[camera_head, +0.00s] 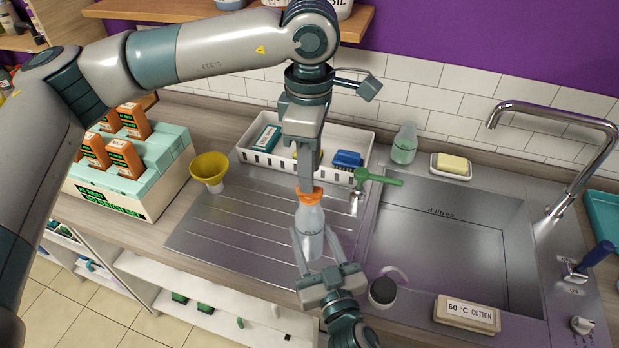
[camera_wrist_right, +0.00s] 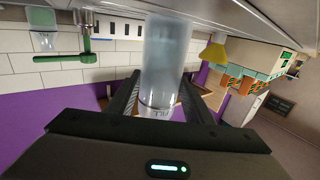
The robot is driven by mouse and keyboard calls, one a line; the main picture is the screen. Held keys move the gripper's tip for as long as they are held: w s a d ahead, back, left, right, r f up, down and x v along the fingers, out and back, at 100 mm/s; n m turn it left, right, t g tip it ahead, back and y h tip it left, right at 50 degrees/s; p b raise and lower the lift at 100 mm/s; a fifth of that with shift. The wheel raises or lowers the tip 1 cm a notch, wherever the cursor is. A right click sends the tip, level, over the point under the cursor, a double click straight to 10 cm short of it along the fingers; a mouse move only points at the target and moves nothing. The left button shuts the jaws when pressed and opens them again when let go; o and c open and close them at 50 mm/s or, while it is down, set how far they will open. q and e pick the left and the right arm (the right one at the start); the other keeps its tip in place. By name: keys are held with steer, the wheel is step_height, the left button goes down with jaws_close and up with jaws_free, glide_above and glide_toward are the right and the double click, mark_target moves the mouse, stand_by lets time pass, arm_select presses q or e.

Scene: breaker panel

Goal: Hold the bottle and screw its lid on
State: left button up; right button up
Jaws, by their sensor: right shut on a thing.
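The clear bottle (camera_head: 310,222) stands roughly upright, slightly tilted, above the front edge of the sink's drainer. My right gripper (camera_head: 328,266) is shut on its lower part from the front. The bottle (camera_wrist_right: 166,60) also shows between the fingers in the right wrist view. An orange lid (camera_head: 311,196) is at the bottle's top; I cannot tell whether it is seated. My left gripper (camera_head: 306,184) points straight down with its fingertips at the lid. It is seen edge-on, so the gap between its fingers is hidden.
A yellow funnel (camera_head: 209,168) stands left, near a box of orange cartons (camera_head: 125,155). The sink basin (camera_head: 450,240) and tap (camera_head: 560,120) are to the right.

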arm_select(q)
step_height(320, 180, up, 8)
steer(key=shift+f, duration=0.15)
stand_by(0.4)
arm_select(e)
steer(key=o, duration=1.2)
steer(key=shift+s, duration=0.2)
steer(key=shift+v, duration=5.85)
steer(key=shift+d, duration=0.1)
arm_select(q)
steer(key=shift+s+f, duration=0.1)
